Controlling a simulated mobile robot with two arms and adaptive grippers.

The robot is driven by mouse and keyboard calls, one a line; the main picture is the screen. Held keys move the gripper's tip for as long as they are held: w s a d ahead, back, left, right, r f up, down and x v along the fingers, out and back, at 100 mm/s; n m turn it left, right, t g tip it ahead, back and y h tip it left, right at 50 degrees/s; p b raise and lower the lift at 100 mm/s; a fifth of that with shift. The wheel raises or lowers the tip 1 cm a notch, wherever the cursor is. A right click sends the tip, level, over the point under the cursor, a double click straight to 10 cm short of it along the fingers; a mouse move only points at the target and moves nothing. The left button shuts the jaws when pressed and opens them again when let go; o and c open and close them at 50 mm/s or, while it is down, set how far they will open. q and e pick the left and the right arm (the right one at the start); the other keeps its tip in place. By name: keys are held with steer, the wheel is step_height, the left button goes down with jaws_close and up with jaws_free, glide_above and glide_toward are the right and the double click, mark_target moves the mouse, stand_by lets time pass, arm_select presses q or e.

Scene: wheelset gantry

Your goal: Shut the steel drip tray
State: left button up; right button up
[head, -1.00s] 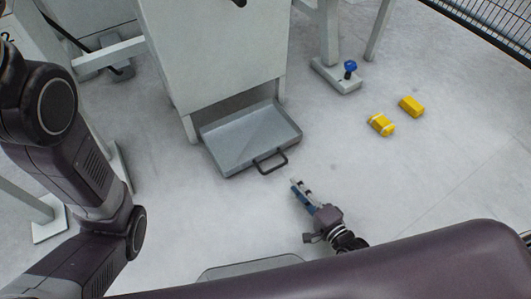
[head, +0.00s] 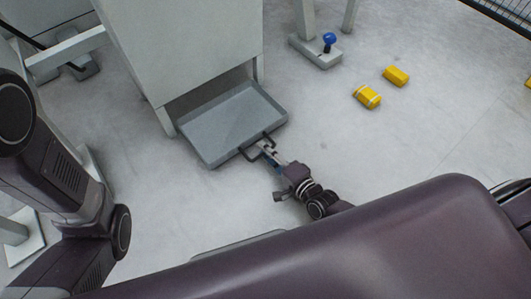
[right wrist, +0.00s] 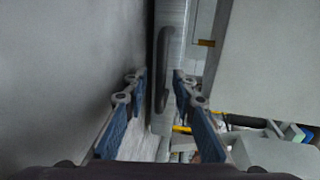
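The grey steel drip tray (head: 232,122) sticks out, open, from under a pale cabinet (head: 185,45). Its dark bar handle (head: 248,157) is on the front edge facing me. My right gripper (head: 264,147) is at the handle. In the right wrist view, my right gripper (right wrist: 160,80) is open, its two blue-padded fingers apart, with the handle (right wrist: 163,70) showing between and just beyond the tips. I cannot tell whether a finger touches it. My left arm shows at the left, but its gripper is out of view.
Two yellow blocks (head: 367,97) (head: 396,76) lie on the floor to the right. A pale post foot with a blue knob (head: 329,40) stands behind the tray's right side. A mesh fence (head: 505,12) is at the top right.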

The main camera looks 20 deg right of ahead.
jaws_close()
stand_by(0.5)
